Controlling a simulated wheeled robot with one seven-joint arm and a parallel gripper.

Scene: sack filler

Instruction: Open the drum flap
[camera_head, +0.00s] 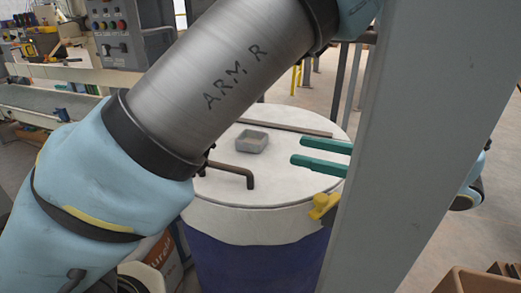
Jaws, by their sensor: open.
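The drum (250,265) has a dark blue body and a round white top (270,185). A dark bent handle (235,174) lies on the left part of the top. A brown strip (285,127) crosses the top's far side; I cannot tell if it is the flap's hinge. The flap's outline is not clear, and the top looks flat and shut. My gripper (297,151) has two teal fingers, apart and empty, over the right part of the top. Their tips point left, to the right of the handle and apart from it. The gripper's body is hidden behind a grey upright.
A small grey tray (252,140) sits on the drum top. A yellow knob (323,206) is at its right front rim. A control panel (127,32) and a workbench (50,72) stand at the back left. A brown box (470,281) is at the lower right.

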